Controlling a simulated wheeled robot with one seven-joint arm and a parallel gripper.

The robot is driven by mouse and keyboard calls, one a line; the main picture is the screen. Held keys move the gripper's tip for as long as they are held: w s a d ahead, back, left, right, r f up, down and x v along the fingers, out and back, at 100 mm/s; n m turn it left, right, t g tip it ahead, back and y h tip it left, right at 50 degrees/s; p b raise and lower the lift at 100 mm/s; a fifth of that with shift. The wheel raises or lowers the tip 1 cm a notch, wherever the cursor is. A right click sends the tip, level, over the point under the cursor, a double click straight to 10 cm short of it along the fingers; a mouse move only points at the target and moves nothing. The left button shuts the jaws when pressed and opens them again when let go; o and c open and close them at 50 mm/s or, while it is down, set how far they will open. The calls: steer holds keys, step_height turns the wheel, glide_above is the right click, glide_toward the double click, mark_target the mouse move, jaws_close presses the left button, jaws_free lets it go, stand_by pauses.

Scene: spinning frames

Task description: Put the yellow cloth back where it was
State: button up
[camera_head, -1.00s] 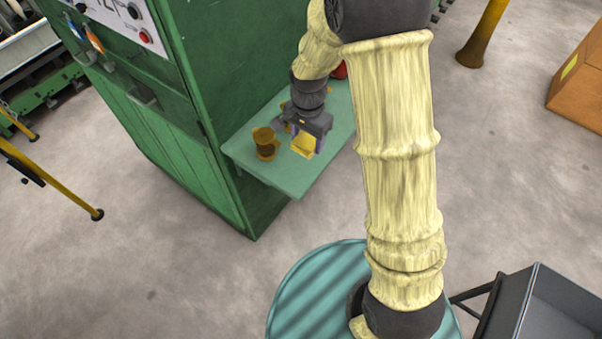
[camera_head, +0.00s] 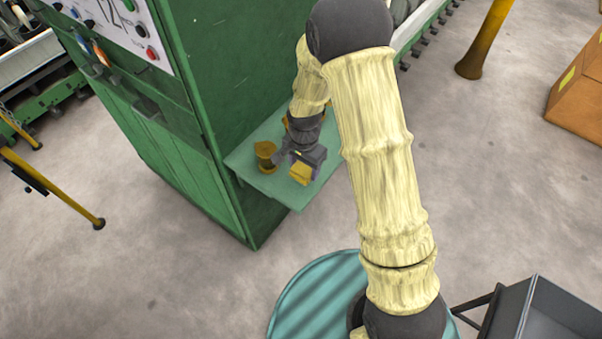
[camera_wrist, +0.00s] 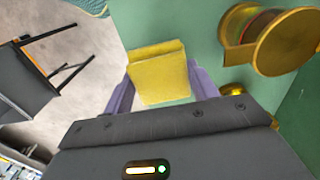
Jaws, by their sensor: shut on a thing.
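The yellow cloth (camera_wrist: 158,75) is a folded, block-like pad held between the two purple fingers of my gripper (camera_wrist: 160,90) in the wrist view. In the head view the cloth (camera_head: 300,174) shows below my gripper (camera_head: 302,168), over the outer part of the green shelf (camera_head: 290,197). My gripper is shut on the cloth. In the wrist view the shelf (camera_wrist: 195,28) lies behind the cloth. I cannot tell whether the cloth touches the shelf.
A brown-yellow mug-like object (camera_head: 266,156) stands on the shelf just left of my gripper; it shows large in the wrist view (camera_wrist: 285,42). The green cabinet (camera_head: 225,80) rises behind the shelf. A grey bin (camera_head: 545,310) and a cardboard box (camera_head: 580,105) stand to the right.

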mark_target(304, 174)
steer(key=shift+f+p, duration=0.7)
steer(key=shift+f, duration=1.3)
steer(key=shift+f, duration=0.15)
steer(key=o, duration=1)
steer(key=shift+o, duration=0.2)
steer(key=shift+r, duration=0.25)
step_height(304, 174, up, 12)
steer(key=b, duration=0.4)
steer(key=shift+f, duration=0.1)
